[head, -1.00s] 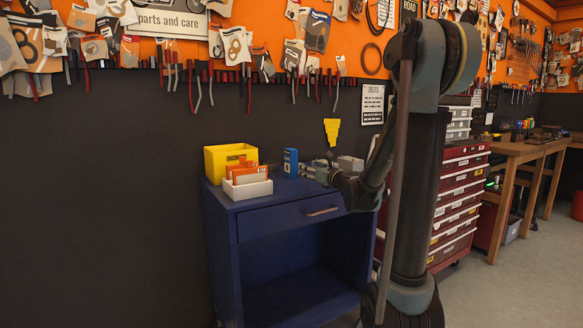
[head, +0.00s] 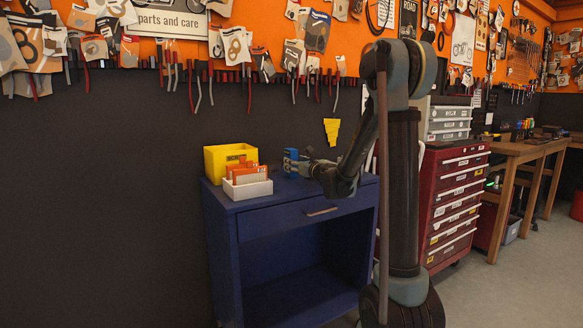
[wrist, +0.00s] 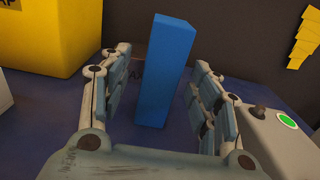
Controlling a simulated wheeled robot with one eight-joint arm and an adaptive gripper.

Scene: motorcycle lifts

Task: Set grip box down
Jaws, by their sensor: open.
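The blue box (head: 290,158), which I take to be the grip box, stands upright on the blue cabinet top (head: 338,186). In the wrist view the box (wrist: 166,70) rises between the two fingers of my gripper (wrist: 162,78). The fingers are open, one on each side, and a gap shows between the box and each finger. The base of the box appears to rest on the dark blue top. In the head view my gripper (head: 303,164) is at the right of the box and partly covers it.
A yellow bin (head: 215,165) and a white tray (head: 247,190) with orange boxes stand to the left. In the wrist view a grey-white case with a green button (wrist: 262,140) is close to the right finger. A dark wall is behind.

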